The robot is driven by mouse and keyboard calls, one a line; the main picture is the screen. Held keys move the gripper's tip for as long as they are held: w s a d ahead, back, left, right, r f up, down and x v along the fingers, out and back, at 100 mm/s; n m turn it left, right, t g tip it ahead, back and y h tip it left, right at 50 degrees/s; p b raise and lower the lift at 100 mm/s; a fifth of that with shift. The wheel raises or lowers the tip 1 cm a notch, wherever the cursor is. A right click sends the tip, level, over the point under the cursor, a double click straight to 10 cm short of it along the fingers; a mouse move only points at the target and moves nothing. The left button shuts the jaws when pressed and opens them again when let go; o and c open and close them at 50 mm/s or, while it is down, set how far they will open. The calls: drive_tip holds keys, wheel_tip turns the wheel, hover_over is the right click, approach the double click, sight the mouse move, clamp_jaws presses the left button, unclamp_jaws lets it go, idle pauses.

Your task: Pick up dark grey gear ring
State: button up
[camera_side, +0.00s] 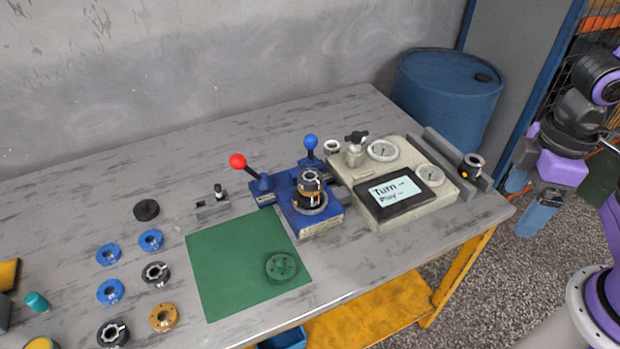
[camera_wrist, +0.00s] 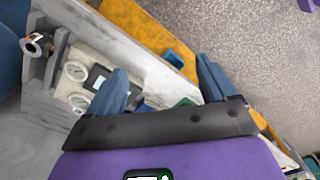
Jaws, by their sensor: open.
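Two dark grey rings with notched centres lie on the left part of the table, one (camera_side: 155,273) left of the green mat and one (camera_side: 113,333) near the front edge. I cannot tell which one is the dark grey gear ring. Neither can be made out in the wrist view. My gripper (camera_side: 530,202) is off the right end of the table, far from both rings. It is open and empty; its two blue fingers show spread apart in the wrist view (camera_wrist: 160,72).
Blue rings (camera_side: 108,254), an orange ring (camera_side: 163,317) and a black disc (camera_side: 146,210) lie nearby. A green disc (camera_side: 281,267) rests on the green mat (camera_side: 220,270). A blue fixture with levers (camera_side: 318,222) and a gauge panel (camera_side: 400,215) stand between my gripper and the rings.

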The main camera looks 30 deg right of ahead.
drive_tip(key=w+a+r+m, duration=0.3)
drive_tip(key=w+a+m, duration=0.45)
drive_tip(key=w, duration=0.25)
drive_tip(key=m, duration=2.1)
hover_over(310, 173)
wheel_tip(310, 173, down, 18)
drive_tip(key=shift+r, duration=0.25)
drive_tip(key=c, duration=1.4)
